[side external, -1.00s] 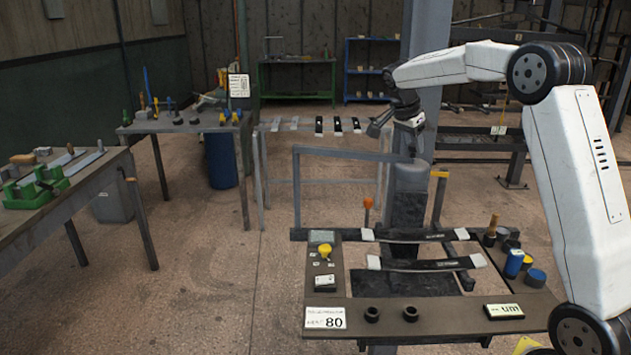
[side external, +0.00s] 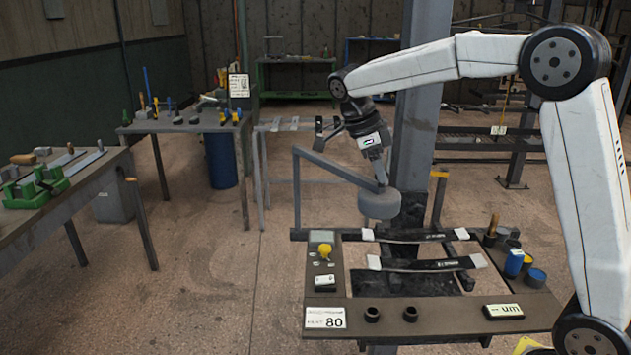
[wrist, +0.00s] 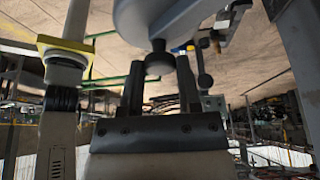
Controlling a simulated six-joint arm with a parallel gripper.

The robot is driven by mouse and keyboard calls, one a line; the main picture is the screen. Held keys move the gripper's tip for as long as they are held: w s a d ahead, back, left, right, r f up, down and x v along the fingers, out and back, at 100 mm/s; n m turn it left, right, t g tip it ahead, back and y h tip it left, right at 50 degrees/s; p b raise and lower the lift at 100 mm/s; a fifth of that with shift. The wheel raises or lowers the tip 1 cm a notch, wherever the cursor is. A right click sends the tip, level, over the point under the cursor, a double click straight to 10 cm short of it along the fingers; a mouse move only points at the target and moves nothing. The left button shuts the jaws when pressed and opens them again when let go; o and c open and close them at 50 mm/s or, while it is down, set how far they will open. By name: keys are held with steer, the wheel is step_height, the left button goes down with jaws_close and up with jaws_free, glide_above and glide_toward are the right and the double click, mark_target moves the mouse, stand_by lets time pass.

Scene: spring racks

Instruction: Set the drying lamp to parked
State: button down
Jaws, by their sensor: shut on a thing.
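The drying lamp has a grey arm (side external: 335,168) on an upright post and a round grey head (side external: 380,205) at its free end. The head is over the back part of the bench frame, near the rear dark strip. My gripper (side external: 380,180) is shut on the small knob above the lamp head. In the wrist view the dark knob (wrist: 159,60) sits between my two fingers, with the pale lamp head (wrist: 170,18) beyond it. No label for the parked position is readable.
A yellow-topped post (side external: 438,185) stands right of the lamp head. Two dark strips with pale ends, the rear one (side external: 415,236) and the front one (side external: 425,265), lie across the frame. A yellow knob (side external: 325,252) is at left; cups and a blue can (side external: 514,263) are at right.

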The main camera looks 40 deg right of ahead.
steer(key=w+a+m+y, duration=0.1)
steer(key=w+a+m, duration=0.3)
steer(key=a, duration=0.8)
steer(key=shift+w+m+g+y, duration=0.2)
steer(key=shift+m+g+y, duration=0.2)
steer(key=shift+m, duration=0.1)
steer(key=shift+r, duration=0.1)
steer(key=shift+c, duration=1.5)
jaws_free()
steer(key=v, duration=0.7)
steer(key=shift+r, duration=0.25)
steer(key=shift+w, duration=0.15)
